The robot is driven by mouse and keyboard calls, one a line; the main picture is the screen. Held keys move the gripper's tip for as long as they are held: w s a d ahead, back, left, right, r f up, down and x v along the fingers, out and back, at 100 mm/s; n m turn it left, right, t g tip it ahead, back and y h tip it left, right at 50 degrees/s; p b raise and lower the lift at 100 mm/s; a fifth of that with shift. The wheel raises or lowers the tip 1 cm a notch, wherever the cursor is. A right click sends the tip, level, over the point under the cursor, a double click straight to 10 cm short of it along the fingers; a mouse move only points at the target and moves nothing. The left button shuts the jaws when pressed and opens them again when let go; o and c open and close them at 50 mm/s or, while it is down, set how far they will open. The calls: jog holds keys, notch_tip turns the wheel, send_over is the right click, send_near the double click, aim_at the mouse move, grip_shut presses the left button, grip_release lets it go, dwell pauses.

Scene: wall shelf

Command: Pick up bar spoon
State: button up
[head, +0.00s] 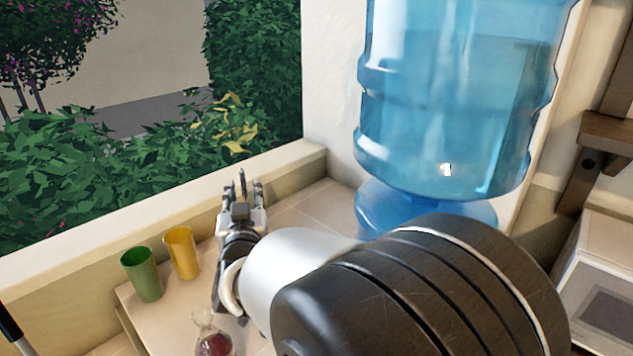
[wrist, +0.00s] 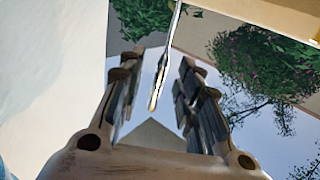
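A thin metal rod with a brownish lower end, which looks like the bar spoon (wrist: 164,62), hangs into the wrist view from the top. It lines up with the gap between the fingers of my gripper (wrist: 159,92), with clear space on both sides. My gripper is open and no finger is seen touching the rod. In the head view my gripper (head: 242,192) is over the counter by the window ledge, its fingers pointing away. A thin dark upright shape shows between the fingers there; I cannot tell if it is the spoon.
A green cup (head: 142,275) and a yellow cup (head: 182,253) stand left of my gripper. A glass bottle with dark red contents (head: 212,338) is nearer. A large blue water bottle (head: 455,100) stands to the right. A window ledge (head: 150,215) runs behind.

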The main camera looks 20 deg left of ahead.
jog(key=shift+x, duration=1.05)
grip_shut()
